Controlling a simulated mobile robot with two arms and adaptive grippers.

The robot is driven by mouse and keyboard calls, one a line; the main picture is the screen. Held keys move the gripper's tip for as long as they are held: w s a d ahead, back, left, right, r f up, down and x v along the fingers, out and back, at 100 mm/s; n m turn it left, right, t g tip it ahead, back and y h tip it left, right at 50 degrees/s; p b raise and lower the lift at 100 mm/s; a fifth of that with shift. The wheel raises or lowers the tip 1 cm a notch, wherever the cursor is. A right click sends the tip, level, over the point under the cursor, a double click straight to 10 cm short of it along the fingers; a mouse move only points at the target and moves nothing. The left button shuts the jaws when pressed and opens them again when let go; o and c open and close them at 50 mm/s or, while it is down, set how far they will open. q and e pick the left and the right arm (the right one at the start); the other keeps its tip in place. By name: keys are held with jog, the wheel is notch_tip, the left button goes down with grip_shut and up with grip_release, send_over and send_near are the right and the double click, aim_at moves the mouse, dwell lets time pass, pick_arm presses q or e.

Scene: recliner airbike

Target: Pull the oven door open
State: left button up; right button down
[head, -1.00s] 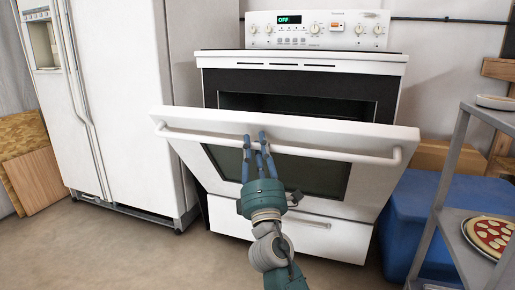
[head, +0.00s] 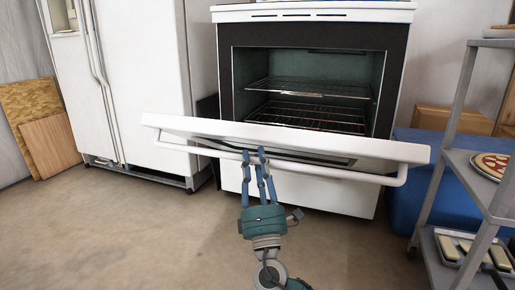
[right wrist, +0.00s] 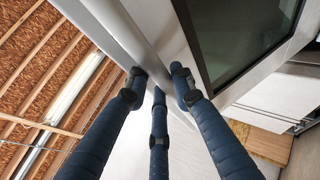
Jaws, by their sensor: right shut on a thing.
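The white oven (head: 229,75) stands in the middle of the head view, with its cavity and wire racks showing. Its door (head: 330,140) is tilted far down, close to level, and the white handle bar (head: 340,177) runs along its front edge. My right gripper (head: 254,155) is shut on the handle, left of its middle. In the right wrist view its blue fingers (right wrist: 157,85) reach up to the white handle (right wrist: 125,35), with the dark door window (right wrist: 240,40) beside them. My left gripper is not in view.
A white fridge (head: 145,80) stands at the left. At the right are a metal shelf (head: 450,160) with a pizza (head: 492,165) and a blue bin (head: 400,175). The floor (head: 130,230) in front of the oven and fridge is clear.

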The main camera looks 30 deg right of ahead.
notch_tip(320, 180, down, 25)
jog(key=s+a+n+t+b, duration=0.1)
jog(key=s+a, duration=0.1)
jog(key=shift+s+a+r+n+t+y, duration=0.2)
jog(key=shift+n+t+y, duration=0.2)
jog(key=c, duration=1.6)
grip_release()
jog(key=shift+c, duration=0.2)
jog(key=shift+y, duration=0.3)
